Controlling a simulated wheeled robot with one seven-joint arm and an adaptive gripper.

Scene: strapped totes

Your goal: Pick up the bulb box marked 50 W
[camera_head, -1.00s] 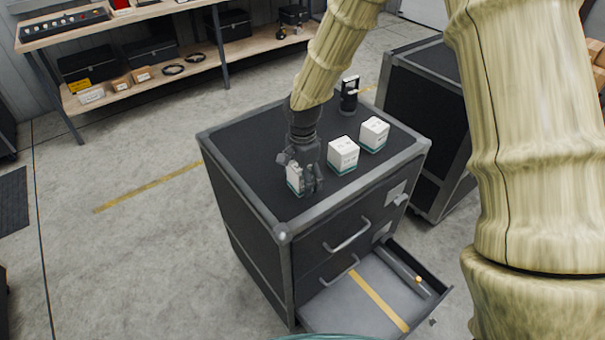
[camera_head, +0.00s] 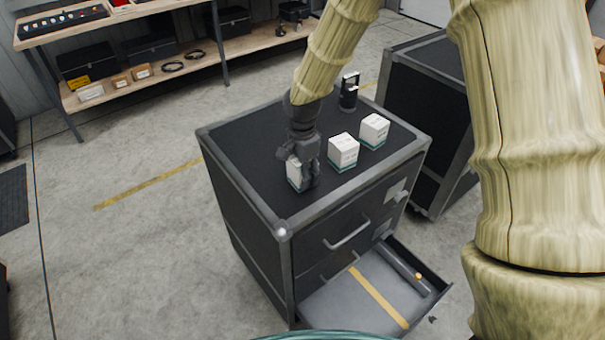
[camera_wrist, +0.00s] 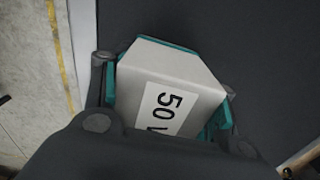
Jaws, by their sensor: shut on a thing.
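The bulb box marked 50 W (camera_wrist: 160,88) is white with teal edges, and its label reads "50" with part of a "W" in the wrist view. My gripper (camera_wrist: 170,95) is shut on it, with a dark finger on each side of the box. In the head view my gripper (camera_head: 304,172) points down at the front left of the black case top, and the box (camera_head: 294,174) shows partly behind the fingers. I cannot tell whether the box touches the case top. Two similar white boxes, a middle one (camera_head: 343,151) and a right one (camera_head: 374,130), stand to its right.
The black case (camera_head: 245,135) has grey metal edges and an open lower drawer (camera_head: 345,305) at the front. A black lantern-like object (camera_head: 349,92) stands at its back edge. Another dark case (camera_head: 425,120) is at right. Shelves (camera_head: 150,85) stand at the back left.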

